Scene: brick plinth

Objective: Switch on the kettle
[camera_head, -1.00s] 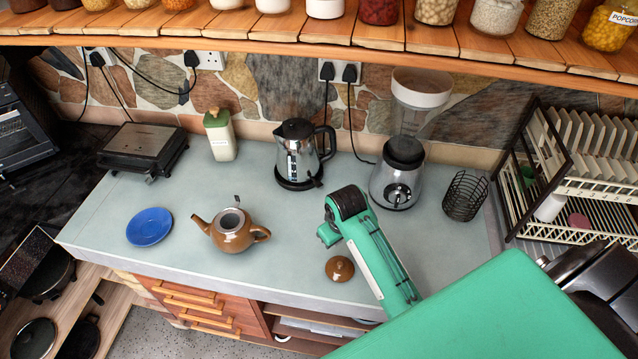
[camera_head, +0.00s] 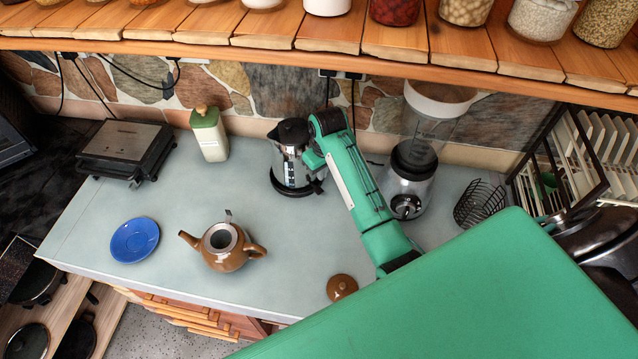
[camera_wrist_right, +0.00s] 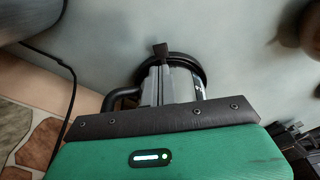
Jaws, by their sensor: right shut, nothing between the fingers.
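The kettle (camera_head: 288,150) is shiny metal with a black lid, and it stands upright on its black base (camera_head: 292,190) at the back of the counter. My right gripper (camera_head: 309,162) is at the kettle's right side and hides most of its handle. My left gripper is not in view.
A blender (camera_head: 408,182) stands right of my arm, with a wire basket (camera_head: 480,203) beyond it. A brown teapot (camera_head: 226,248), its lid (camera_head: 341,288) and a blue plate (camera_head: 135,240) lie in front. A wooden shelf (camera_head: 300,43) overhangs the back.

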